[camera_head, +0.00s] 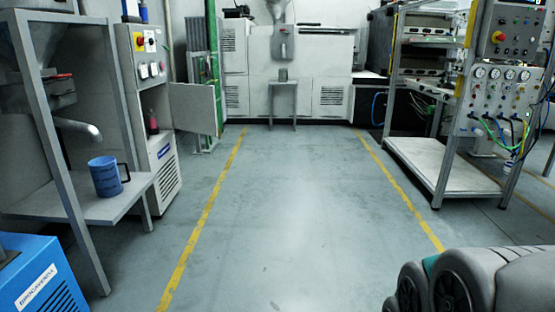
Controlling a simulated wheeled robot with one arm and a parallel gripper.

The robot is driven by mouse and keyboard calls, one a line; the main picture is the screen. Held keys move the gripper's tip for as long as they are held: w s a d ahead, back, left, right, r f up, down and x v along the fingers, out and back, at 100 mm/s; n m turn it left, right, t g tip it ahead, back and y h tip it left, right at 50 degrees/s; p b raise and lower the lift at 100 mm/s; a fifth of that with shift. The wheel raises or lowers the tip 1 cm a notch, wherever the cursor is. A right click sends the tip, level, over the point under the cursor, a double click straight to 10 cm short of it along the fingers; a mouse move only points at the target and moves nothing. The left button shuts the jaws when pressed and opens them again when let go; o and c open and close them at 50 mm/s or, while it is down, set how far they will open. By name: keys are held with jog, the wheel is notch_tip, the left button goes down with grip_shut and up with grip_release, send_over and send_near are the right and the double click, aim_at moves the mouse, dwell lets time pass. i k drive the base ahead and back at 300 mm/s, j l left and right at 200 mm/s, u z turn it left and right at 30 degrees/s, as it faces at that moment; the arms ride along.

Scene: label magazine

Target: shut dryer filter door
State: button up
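The dryer (161,150) is a pale grey cabinet at the left, with a control panel (146,45) on its upper part and a vented lower front. Its filter door (196,108) is a flat grey panel standing open, swung out to the right of the cabinet. The compartment behind it is exposed, and a small dark red item (153,122) shows inside. Only grey links of my arm show at the bottom right, far from the door. My gripper is outside the picture.
A grey frame stand (130,205) with a blue mug (105,176) is left of the dryer. A blue machine (40,275) is at bottom left. A metal rack (430,165) stands at the right. The floor between the yellow lines (205,215) is clear.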

aim_at(193, 106)
jog(key=i, duration=2.15)
jog(key=i+l+u, duration=0.15)
jog(key=i+u, duration=0.3)
jog(key=i, duration=0.2)
jog(key=i+l+u, duration=0.4)
jog(key=i, duration=0.25)
jog(key=i+l+u, duration=0.85)
jog(key=l+u, duration=0.15)
jog(key=l, duration=0.15)
jog(key=i+l+u, duration=0.3)
jog(key=l+u, duration=0.25)
jog(key=l, duration=0.25)
jog(key=l+u, duration=0.3)
jog(key=l, duration=0.15)
jog(key=i+l+u, duration=0.1)
jog(key=l+u, duration=0.2)
jog(key=l, duration=0.2)
jog(key=k+j, duration=0.1)
jog(key=j+u, duration=0.05)
jog(key=j, duration=0.05)
